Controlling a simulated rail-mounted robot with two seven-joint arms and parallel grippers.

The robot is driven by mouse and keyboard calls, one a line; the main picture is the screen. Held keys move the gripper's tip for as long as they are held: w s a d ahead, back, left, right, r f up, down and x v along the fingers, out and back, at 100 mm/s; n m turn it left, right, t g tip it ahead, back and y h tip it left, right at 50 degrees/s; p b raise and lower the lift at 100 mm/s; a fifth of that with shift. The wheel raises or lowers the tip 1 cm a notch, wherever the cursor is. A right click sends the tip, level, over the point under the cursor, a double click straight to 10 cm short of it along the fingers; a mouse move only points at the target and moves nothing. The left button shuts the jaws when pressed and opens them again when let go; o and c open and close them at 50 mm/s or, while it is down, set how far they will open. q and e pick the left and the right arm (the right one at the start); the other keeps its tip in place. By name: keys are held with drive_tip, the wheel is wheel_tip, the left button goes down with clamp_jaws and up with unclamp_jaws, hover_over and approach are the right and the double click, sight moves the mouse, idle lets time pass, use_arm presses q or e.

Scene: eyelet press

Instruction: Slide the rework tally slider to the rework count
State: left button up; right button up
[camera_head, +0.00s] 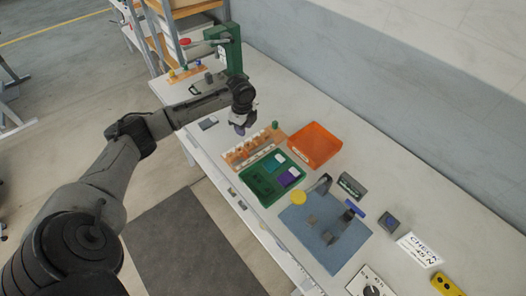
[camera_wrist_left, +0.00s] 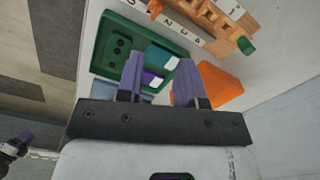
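The tally slider, a wooden rack (camera_head: 238,155) with a numbered white strip, lies on the table in the head view. A green knob (camera_head: 275,125) sits at its far right end. In the wrist view, the rack (camera_wrist_left: 218,22) is at the top, with numbers on its strip (camera_wrist_left: 180,22) and the green knob (camera_wrist_left: 245,46) at its right end. My left gripper (camera_head: 240,129) is above the table near the rack's far edge. Its purple fingers (camera_wrist_left: 160,62) are apart with nothing between them.
A green tray (camera_head: 258,184) with coloured cards and an orange bin (camera_head: 316,144) stand close to the rack. A blue mat (camera_head: 305,243) with tools lies nearer. A green press (camera_head: 232,50) stands at the far end. A CHECK 45-N card (camera_head: 420,248) lies at right.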

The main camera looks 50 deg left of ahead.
sight(245, 151)
use_arm(q)
drive_tip(key=f+m, duration=0.1)
drive_tip(key=f, duration=0.3)
drive_tip(key=f+m, duration=0.1)
drive_tip(key=f, duration=0.4)
drive_tip(key=f+m+b, duration=0.1)
drive_tip(key=f+m, duration=0.1)
drive_tip(key=f, duration=0.3)
drive_tip(key=shift+s+d, duration=0.2)
drive_tip(key=shift+s, duration=0.05)
drive_tip(key=shift+c, duration=0.2)
clamp_jaws()
drive_tip(key=shift+r, duration=0.1)
